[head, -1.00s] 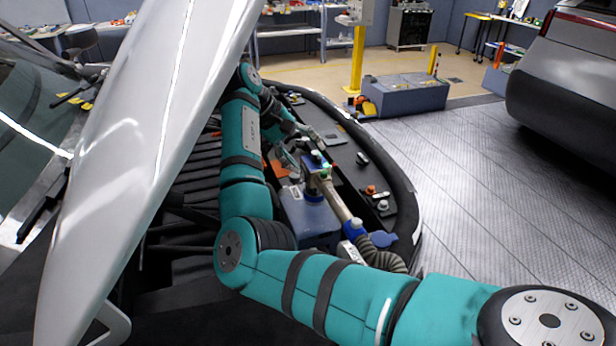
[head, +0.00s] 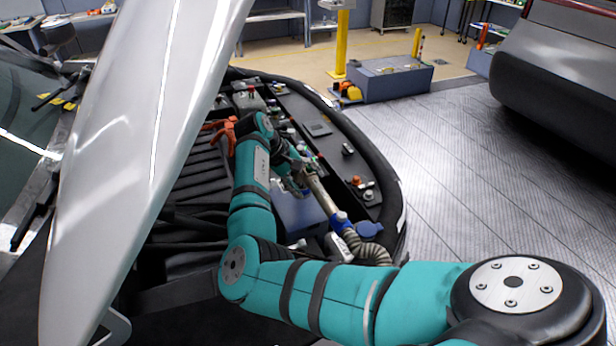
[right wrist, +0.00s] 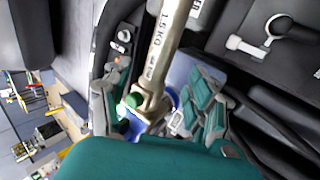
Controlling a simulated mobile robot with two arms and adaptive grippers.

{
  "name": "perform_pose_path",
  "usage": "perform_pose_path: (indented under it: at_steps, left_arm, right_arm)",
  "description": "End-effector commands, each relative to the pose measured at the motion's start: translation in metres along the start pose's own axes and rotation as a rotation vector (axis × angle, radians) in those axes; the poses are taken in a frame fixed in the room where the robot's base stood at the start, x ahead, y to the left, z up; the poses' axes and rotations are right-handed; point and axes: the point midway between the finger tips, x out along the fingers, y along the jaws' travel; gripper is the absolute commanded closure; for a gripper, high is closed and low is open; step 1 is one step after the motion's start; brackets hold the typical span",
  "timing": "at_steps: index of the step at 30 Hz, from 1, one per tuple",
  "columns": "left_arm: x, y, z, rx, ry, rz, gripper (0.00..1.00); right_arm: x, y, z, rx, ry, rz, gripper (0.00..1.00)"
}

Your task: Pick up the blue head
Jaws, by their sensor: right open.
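The blue head (right wrist: 138,124) is at the end of a pale metal tube (right wrist: 165,40) marked "1.5 KG" in the right wrist view. A green button (right wrist: 133,99) sits on its metal collar. Its lower part is hidden by my teal wrist. My right gripper (right wrist: 165,104) is open, with one finger on each side of the head and collar; I cannot tell whether they touch. In the head view, my right gripper (head: 294,174) is at the far end of the tube (head: 321,194) and mostly hides the head. My left gripper is not in view.
The tube joins a ribbed hose (head: 368,247) by a blue cap (head: 369,230). A dark engine bay rim (head: 372,160) curves around on the right. The raised grey hood (head: 150,150) stands close on the left. Orange parts (head: 222,132) lie beyond my arm. Open floor is at right.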

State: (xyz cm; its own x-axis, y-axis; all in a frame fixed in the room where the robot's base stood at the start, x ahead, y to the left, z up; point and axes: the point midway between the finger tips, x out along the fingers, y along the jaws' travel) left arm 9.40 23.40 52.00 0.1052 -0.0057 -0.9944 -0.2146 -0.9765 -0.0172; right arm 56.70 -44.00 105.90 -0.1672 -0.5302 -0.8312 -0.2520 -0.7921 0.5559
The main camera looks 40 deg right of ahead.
Motion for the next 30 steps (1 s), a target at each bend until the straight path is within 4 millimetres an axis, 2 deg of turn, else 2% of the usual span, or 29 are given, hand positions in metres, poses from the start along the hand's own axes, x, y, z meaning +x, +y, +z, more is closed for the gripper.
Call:
perform_pose_path:
  at_steps: [1, 4, 9, 17, 30]
  left_arm:
    - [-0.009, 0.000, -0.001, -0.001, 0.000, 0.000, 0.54]
    - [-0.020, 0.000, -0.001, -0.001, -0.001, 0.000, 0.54]
    - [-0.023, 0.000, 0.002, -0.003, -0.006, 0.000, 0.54]
    - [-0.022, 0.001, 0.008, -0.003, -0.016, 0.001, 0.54]
    - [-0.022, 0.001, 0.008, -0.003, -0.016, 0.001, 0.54]
  right_arm:
    - [0.004, 0.003, 0.001, -0.002, -0.003, 0.000, 0.41]
    - [0.020, 0.005, 0.001, -0.003, -0.005, 0.000, 0.41]
    - [0.041, 0.003, 0.000, -0.001, -0.002, -0.001, 0.41]
    - [0.045, 0.002, 0.000, 0.000, 0.000, 0.000, 0.41]
    - [0.044, 0.002, 0.000, 0.000, 0.000, 0.000, 0.98]
